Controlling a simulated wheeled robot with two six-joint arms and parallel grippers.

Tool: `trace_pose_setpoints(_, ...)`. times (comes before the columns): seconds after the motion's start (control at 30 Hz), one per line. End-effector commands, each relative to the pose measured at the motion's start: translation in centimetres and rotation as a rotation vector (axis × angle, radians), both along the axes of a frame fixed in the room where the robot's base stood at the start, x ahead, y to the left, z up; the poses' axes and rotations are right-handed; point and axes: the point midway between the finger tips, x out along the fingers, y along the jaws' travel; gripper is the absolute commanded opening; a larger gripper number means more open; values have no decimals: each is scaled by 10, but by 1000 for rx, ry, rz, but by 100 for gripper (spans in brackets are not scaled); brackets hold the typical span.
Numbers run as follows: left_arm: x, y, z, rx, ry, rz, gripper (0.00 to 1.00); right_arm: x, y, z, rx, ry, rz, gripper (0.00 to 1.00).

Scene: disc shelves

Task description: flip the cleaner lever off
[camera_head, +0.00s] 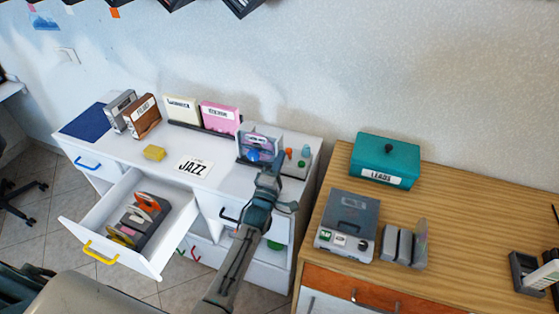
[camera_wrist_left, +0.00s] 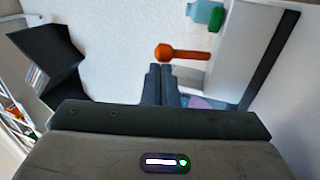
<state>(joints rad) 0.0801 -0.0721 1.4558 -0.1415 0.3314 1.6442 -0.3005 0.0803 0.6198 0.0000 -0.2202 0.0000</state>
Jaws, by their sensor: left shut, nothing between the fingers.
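An orange lever with a round ball end (camera_wrist_left: 185,53) shows in the left wrist view, just past my left fingertips. I cannot tell whether they touch. My left gripper (camera_wrist_left: 158,72) is shut and empty. In the head view my left gripper (camera_head: 269,168) is over the right end of the white desk, in front of a grey unit with a disc case (camera_head: 260,142). A small orange piece (camera_head: 289,153) stands just right of that unit and appears to be the same lever. Its exact tilt is unclear. My right gripper is not in view.
A pale teal bottle with a green cap (camera_wrist_left: 207,14) is close to the lever. A white drawer (camera_head: 100,236) with discs stands open at left. The wooden table (camera_head: 450,225) holds a teal box (camera_head: 385,160) and a grey machine (camera_head: 349,222).

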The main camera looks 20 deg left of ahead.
Motion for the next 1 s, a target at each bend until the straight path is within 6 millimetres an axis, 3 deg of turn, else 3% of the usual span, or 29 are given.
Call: trace_pose_setpoints(1.0, 37, -1, 26, 1, -2, 0, 0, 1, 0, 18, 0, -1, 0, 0)
